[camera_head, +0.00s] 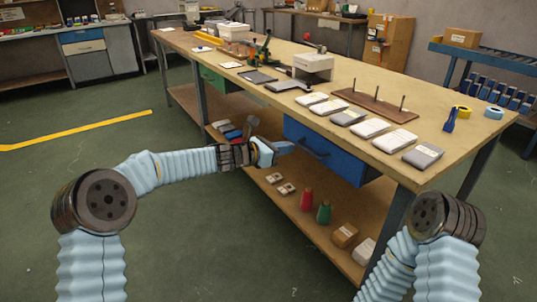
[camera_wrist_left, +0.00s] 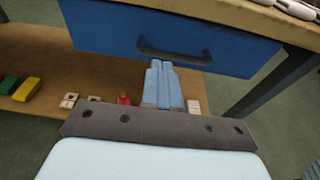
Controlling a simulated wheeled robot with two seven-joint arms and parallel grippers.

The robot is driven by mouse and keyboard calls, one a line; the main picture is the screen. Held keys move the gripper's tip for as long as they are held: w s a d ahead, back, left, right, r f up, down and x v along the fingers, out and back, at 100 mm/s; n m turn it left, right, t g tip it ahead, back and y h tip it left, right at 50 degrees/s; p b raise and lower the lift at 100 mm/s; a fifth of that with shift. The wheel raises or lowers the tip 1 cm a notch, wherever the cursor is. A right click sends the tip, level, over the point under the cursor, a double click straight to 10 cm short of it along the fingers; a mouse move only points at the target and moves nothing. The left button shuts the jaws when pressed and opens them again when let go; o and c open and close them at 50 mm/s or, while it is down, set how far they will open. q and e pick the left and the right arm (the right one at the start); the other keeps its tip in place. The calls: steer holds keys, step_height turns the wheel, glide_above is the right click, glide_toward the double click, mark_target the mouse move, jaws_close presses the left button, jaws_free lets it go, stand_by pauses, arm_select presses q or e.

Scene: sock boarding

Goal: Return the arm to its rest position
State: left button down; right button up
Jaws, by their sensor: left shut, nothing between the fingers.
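My left arm reaches in from the left in the head view, and its gripper (camera_head: 284,148) is shut and empty in front of the workbench's blue drawer (camera_head: 322,150). In the left wrist view the gripper's two light blue fingers (camera_wrist_left: 163,84) lie side by side, below the drawer handle (camera_wrist_left: 174,52). Whether the fingertips touch the drawer cannot be told. My right arm stands at the lower right of the head view, and its gripper is not visible.
The wooden workbench (camera_head: 345,88) carries several packed socks, a board with upright pegs (camera_head: 375,103) and a white box (camera_head: 313,66). Its lower shelf (camera_head: 285,205) holds red and green cones and small boxes. Green floor on the left is clear.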

arm_select(q)
steer(key=b+v, duration=0.1)
steer(key=v, duration=0.8)
steer(key=s+a+f+m+g+y, duration=0.1)
steer(key=s+f+m+g+y, duration=0.3)
steer(key=f, duration=0.7)
steer(key=s+a+f+m+y, duration=0.1)
steer(key=s+a+f+m, duration=0.1)
steer(key=s+f, duration=0.6)
steer(key=s+a+f+m+g+y, duration=0.1)
steer(key=s+f+m+g+y, duration=0.15)
steer(key=f, duration=1.05)
steer(key=s+a+f+m, duration=0.1)
steer(key=s+f+m, duration=0.3)
steer(key=s, duration=0.3)
steer(key=s+a+f+m+g+y, duration=0.1)
steer(key=s+f+m, duration=0.3)
steer(key=s+m, duration=0.1)
steer(key=s+a+f+m, duration=0.1)
steer(key=s+f+m, duration=0.3)
steer(key=s, duration=0.4)
steer(key=shift+s+m+g, duration=0.35)
steer(key=shift+m, duration=0.5)
steer(key=shift+a+f, duration=0.1)
steer(key=shift+f, duration=0.05)
